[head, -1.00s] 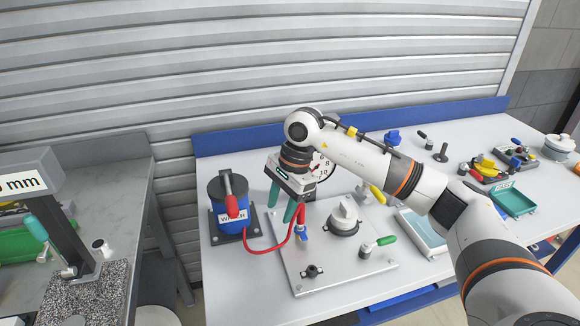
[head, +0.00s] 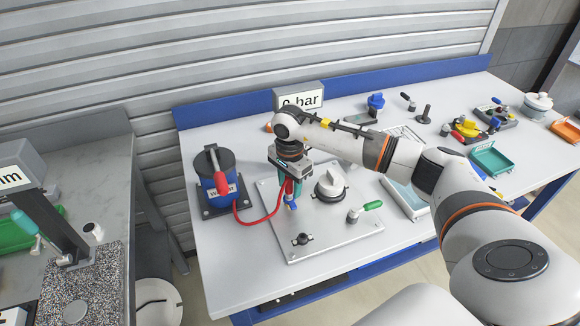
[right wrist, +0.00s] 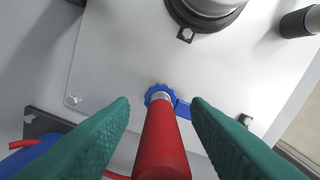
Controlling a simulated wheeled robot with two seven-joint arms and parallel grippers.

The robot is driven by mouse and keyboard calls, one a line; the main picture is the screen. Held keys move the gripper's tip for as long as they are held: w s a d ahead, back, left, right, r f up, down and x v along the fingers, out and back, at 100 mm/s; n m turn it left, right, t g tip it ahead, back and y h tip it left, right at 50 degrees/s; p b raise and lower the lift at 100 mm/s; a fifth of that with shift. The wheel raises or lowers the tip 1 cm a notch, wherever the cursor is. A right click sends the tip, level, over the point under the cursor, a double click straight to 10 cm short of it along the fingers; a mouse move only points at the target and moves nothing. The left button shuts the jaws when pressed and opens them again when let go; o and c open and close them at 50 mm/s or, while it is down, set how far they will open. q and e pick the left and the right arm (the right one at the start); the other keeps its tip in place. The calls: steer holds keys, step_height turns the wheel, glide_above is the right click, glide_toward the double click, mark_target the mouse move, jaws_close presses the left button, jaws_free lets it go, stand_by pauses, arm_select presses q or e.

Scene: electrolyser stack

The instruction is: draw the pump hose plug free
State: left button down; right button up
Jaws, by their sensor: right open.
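The red pump hose plug (right wrist: 160,145) stands on a blue-collared port (right wrist: 158,93) with a blue lever beside it. In the head view the plug (head: 287,188) is partly covered by my right gripper (head: 291,190). My right gripper is open, its two teal fingers on either side of the plug, with gaps visible in the right wrist view (right wrist: 160,120). A red hose (head: 262,221) runs from the plug area to the blue water pump (head: 216,190) on the left. The plug appears seated in the port. My left gripper is not in view.
A gauge sign (head: 298,98) stands behind my arm. Trays and parts lie to the right.

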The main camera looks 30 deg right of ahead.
steer(key=shift+f, duration=0.55)
jaws_close()
steer(key=shift+r, duration=0.1)
steer(key=shift+r, duration=0.1)
steer(key=shift+r+p, duration=0.6)
steer(key=shift+r, duration=0.35)
steer(key=shift+r+p, duration=0.95)
steer(key=shift+r, duration=1.05)
